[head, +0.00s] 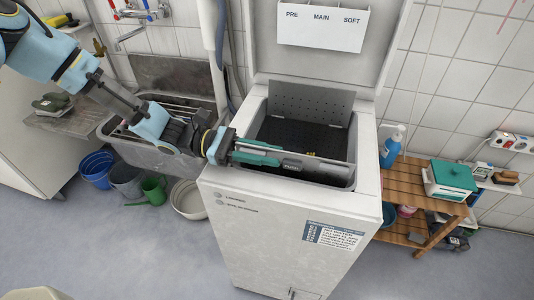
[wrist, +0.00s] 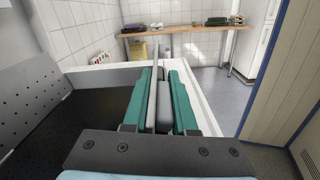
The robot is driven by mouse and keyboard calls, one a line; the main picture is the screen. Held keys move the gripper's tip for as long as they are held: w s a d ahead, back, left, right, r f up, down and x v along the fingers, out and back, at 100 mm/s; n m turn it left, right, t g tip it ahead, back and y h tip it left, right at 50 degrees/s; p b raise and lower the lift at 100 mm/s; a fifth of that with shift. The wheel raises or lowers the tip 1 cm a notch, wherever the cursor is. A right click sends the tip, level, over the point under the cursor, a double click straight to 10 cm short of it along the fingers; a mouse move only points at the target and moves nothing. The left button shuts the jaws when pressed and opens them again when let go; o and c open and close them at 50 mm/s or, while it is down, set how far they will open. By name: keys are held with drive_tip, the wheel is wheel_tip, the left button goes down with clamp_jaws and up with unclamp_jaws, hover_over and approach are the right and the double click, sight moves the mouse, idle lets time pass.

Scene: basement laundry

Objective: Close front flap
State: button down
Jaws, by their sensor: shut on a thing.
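The top-loading washer (head: 262,240) stands in the middle with its lid (head: 330,60) raised. In the head view the perforated rear flap (head: 312,100) stands up at the back of the dark drum opening. The front flap (head: 325,170) is a grey strip along the opening's front side. My gripper (head: 283,160) reaches in from the left, low along that front side. In the wrist view its teal fingers (wrist: 163,78) are shut around the grey front flap (wrist: 165,105), seen nearly edge-on. The fingers hide part of the flap, so its exact tilt is hard to tell.
A sink (head: 150,150) with buckets (head: 125,180) below it is at the left. A wooden shelf (head: 405,175) with a blue bottle (head: 392,146) and a green-lidded box (head: 452,178) stands at the right. The floor in front is clear.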

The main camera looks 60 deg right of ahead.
drive_tip(key=shift+w+d+n, duration=0.1)
drive_tip(key=shift+d+n, duration=0.05)
drive_tip(key=shift+n, duration=0.25)
drive_tip(key=shift+w+d+r+n+p, duration=0.1)
drive_tip(key=shift+w+d+n+p, duration=0.1)
drive_tip(key=shift+d+n+p, duration=0.3)
drive_tip(key=shift+w+d+f+n, duration=0.1)
drive_tip(key=shift+w+d+n, duration=0.15)
drive_tip(key=shift+d+n, duration=0.55)
drive_tip(key=shift+w+d+f+n, duration=0.15)
drive_tip(key=shift+w+d+n, duration=0.15)
drive_tip(key=shift+d+n, duration=0.45)
drive_tip(key=shift+w+d+f+n, duration=0.1)
drive_tip(key=shift+w+d+n, duration=0.15)
drive_tip(key=shift+d+n, duration=0.55)
drive_tip(key=shift+d+m, duration=0.2)
drive_tip(key=shift+m, duration=0.05)
drive_tip(key=c, duration=0.8)
unclamp_jaws()
drive_tip(key=shift+c, duration=0.2)
drive_tip(key=shift+w, duration=0.1)
